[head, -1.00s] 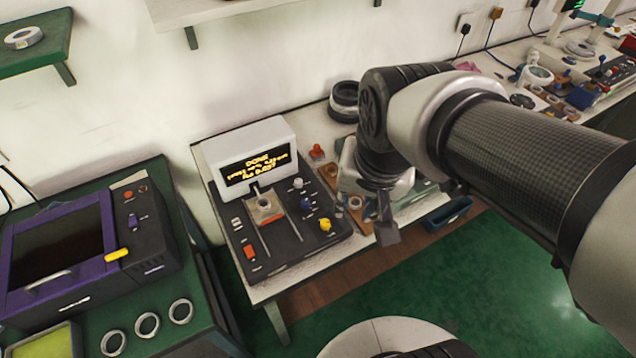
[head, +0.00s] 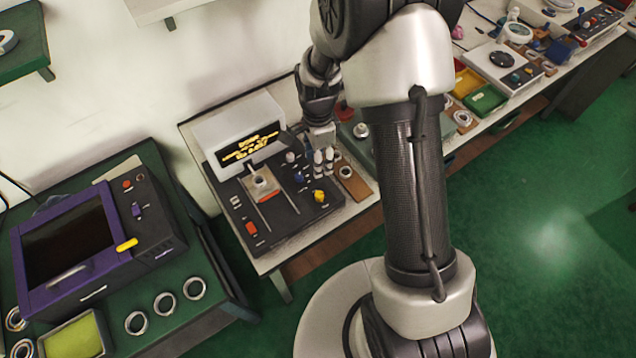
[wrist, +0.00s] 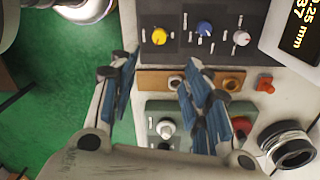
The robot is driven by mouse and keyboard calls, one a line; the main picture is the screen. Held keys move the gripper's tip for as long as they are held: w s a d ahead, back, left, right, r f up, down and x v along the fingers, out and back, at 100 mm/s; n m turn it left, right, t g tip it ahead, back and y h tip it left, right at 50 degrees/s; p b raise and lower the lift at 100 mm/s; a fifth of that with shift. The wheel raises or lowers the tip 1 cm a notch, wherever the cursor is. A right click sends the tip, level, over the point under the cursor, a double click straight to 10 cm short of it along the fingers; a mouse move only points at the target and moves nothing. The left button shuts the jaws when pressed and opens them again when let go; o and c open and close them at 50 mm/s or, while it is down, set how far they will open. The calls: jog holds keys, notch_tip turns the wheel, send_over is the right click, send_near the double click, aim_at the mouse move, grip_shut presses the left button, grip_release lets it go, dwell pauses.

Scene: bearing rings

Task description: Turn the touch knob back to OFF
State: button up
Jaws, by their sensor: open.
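The black control panel (head: 275,222) of the bench device carries a yellow knob (head: 320,196), a blue knob (head: 299,177) and a white knob (head: 290,157). The wrist view shows the yellow knob (wrist: 159,36), blue knob (wrist: 204,28) and white knob (wrist: 241,37) in a row. I cannot read which one is the touch knob. My gripper (head: 323,165) is open and empty above the panel's right edge, close to the knobs. In the wrist view its spread fingers (wrist: 161,62) point toward the yellow and blue knobs, apart from them.
The device's white display housing (head: 235,135) stands behind the panel, its yellow text lit. A wooden tray (head: 352,180) with a ring lies right of the panel. A red button (wrist: 265,85) and a dark ring stack (wrist: 287,146) show nearby. A purple-framed machine (head: 70,235) stands left.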

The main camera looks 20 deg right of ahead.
aim_at(319, 194)
jog(key=f, duration=0.5)
jog(key=f+b, duration=0.1)
jog(key=f, duration=0.5)
jog(key=f+b, duration=0.1)
jog(key=f, duration=0.4)
jog(key=shift+s+f, duration=0.2)
jog(key=shift+s, duration=0.15)
grip_shut()
